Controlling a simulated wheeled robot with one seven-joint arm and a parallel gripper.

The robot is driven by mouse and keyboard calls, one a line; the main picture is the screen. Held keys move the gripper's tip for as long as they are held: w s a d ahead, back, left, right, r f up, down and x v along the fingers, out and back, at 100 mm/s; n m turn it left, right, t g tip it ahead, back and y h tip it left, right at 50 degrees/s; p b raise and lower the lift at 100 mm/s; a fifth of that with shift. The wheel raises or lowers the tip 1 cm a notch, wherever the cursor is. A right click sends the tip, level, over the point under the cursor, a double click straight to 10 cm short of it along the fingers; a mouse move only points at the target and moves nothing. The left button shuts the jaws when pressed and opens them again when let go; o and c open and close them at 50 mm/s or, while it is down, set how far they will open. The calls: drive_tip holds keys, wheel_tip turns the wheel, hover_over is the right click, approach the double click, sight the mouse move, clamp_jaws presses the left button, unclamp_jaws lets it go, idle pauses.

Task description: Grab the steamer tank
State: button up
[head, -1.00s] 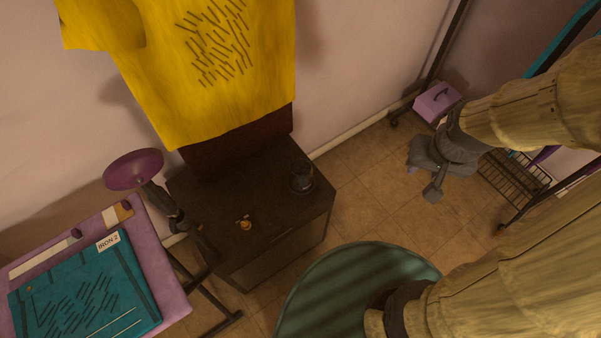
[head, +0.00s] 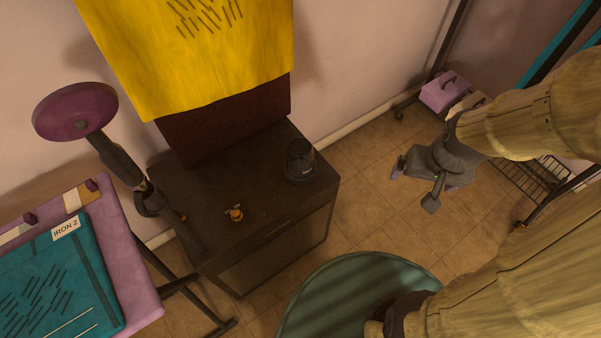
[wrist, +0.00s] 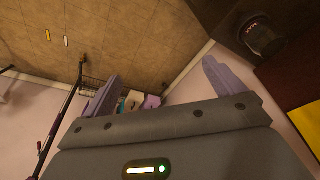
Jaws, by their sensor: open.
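A small black rounded tank (head: 300,163), which I take to be the steamer tank, stands upright on the right part of a dark cabinet top (head: 215,185). It also shows at the upper right of the wrist view (wrist: 262,36), with a pale label. My gripper (head: 414,187) is to the right of the cabinet in the head view, apart from the tank, over the tiled floor. Its two grey-purple fingers are spread wide in the wrist view (wrist: 160,82), with nothing held between them. The tank lies outside the right finger there.
A small orange-brass fitting (head: 235,213) lies on the cabinet. Yellow cloth (head: 200,60) hangs behind. A green round surface (head: 350,290) is in front. Purple box (head: 444,91) stands beyond.

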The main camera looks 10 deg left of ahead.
drive_tip(key=s+b+x, duration=0.2)
drive_tip(key=b+x, duration=0.5)
drive_tip(key=x, duration=0.2)
drive_tip(key=n+t+h, duration=0.7)
drive_tip(key=n+t, duration=0.6)
drive_tip(key=n, duration=1.8)
approach(291, 167)
drive_tip(key=s, duration=0.3)
drive_tip(key=shift+s+a+f, duration=0.1)
drive_tip(key=shift+s+f, duration=0.1)
drive_tip(key=shift+f, duration=0.05)
drive_tip(key=shift+s+a+n+t, duration=0.3)
drive_tip(key=shift+a+t, duration=0.2)
drive_tip(key=shift+s, duration=0.2)
drive_tip(key=x, duration=1.2)
drive_tip(key=shift+w, duration=0.25)
